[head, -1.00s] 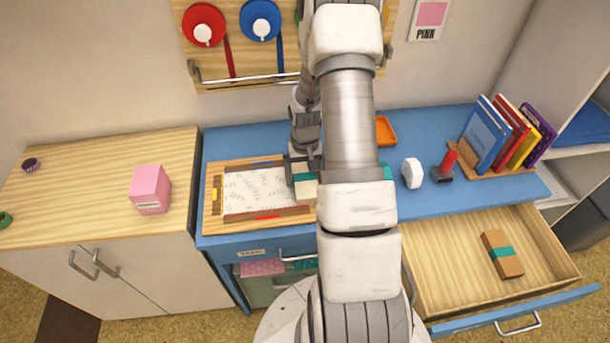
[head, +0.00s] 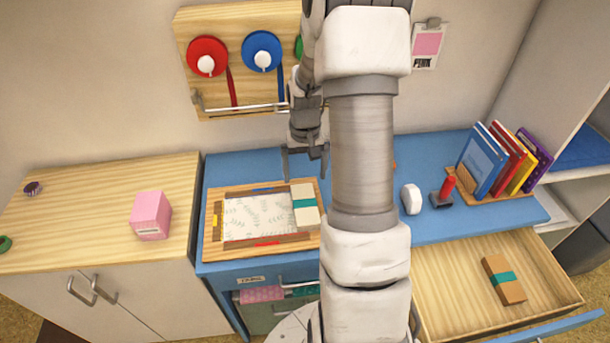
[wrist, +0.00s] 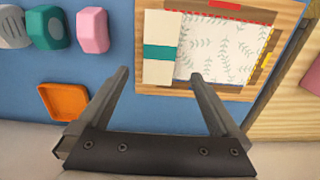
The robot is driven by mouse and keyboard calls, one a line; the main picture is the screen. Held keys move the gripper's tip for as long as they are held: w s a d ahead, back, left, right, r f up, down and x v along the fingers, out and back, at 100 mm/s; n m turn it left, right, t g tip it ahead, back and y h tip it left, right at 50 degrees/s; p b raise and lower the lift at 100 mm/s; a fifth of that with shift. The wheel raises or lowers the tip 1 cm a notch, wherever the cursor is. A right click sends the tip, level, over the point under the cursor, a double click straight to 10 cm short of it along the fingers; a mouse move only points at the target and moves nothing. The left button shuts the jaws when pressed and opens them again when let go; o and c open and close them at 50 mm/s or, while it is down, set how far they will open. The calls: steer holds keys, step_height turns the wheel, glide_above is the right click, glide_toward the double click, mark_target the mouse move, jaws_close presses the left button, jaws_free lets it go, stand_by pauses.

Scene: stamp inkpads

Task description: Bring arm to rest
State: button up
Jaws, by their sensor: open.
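My gripper (head: 305,160) is open and empty, raised above the blue desk (head: 440,226) behind the wooden tray. The wrist view shows its two fingers (wrist: 160,82) spread apart with nothing between them. A cream block with a teal band (head: 305,205) lies at the right side of the wooden tray (head: 212,222), beside a leaf-patterned sheet (head: 255,213). The block also shows in the wrist view (wrist: 161,30), apart from the fingers. My arm hides part of the desk's middle in the head view.
Pink, teal and grey pads (wrist: 92,30) and an orange dish (wrist: 64,100) lie on the desk. A red-handled stamp (head: 445,190) and books (head: 500,155) stand right. An open drawer (head: 450,280) holds a brown block (head: 503,279). A pink box (head: 150,215) stands left.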

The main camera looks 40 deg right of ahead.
stand_by(0.4)
steer(key=s+a+r+n+t+h, duration=0.1)
steer(key=s+a+r, duration=0.1)
steer(key=a+r, duration=0.5)
steer(key=s+a+r+n+t, duration=0.1)
steer(key=s+a+r+n, duration=0.2)
steer(key=r, duration=0.6)
steer(key=s+a+r+n+t+y, duration=0.1)
steer(key=s+a+r+t, duration=0.2)
steer(key=s+a+r, duration=0.4)
steer(key=s+a, duration=0.3)
steer(key=s, duration=0.1)
steer(key=shift+s+r+t, duration=0.3)
steer(key=shift+s+r, duration=0.1)
